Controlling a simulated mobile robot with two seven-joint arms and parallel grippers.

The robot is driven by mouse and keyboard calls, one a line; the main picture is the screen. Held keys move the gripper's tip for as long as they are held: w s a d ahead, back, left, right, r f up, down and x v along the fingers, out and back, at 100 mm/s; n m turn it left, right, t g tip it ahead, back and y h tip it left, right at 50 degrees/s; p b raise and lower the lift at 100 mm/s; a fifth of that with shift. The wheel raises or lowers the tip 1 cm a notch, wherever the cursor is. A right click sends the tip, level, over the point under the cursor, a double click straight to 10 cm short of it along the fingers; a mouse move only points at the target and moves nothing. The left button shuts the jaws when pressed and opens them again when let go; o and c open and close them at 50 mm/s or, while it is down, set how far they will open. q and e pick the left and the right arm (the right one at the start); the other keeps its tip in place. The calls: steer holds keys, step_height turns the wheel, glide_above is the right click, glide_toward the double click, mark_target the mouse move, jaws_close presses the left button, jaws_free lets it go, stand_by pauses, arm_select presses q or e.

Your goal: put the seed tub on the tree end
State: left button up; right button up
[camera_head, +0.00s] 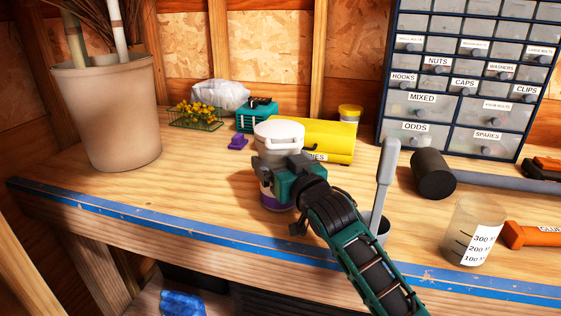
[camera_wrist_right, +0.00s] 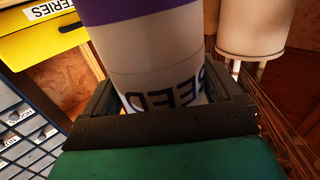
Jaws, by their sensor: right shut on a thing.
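The seed tub (camera_head: 279,132) is white with a white lid and a purple band near its base. It is upright over the middle of the workbench; I cannot tell whether its base touches the wood. My right gripper (camera_head: 277,172) is shut around the tub's middle. In the right wrist view the tub (camera_wrist_right: 150,65) stands between the two fingers, with its SEED label upside down and partly covered by the gripper. My left gripper is not in view. I cannot make out a tree end in these frames.
Behind the tub are a yellow BATTERIES case (camera_head: 325,139), a teal box (camera_head: 256,117) and a small purple thing (camera_head: 238,143). A beige bin (camera_head: 115,115) stands left, a mallet (camera_head: 433,174) and measuring beaker (camera_head: 470,230) right. The front-left bench (camera_head: 190,190) is clear.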

steer(key=o, duration=1)
steer(key=shift+f, duration=0.15)
steer(key=shift+r, duration=0.25)
steer(key=shift+s+d+f, duration=0.1)
steer(key=shift+s, duration=0.2)
steer(key=v, duration=1.1)
steer(key=shift+s+d, duration=0.1)
steer(key=shift+s, duration=0.1)
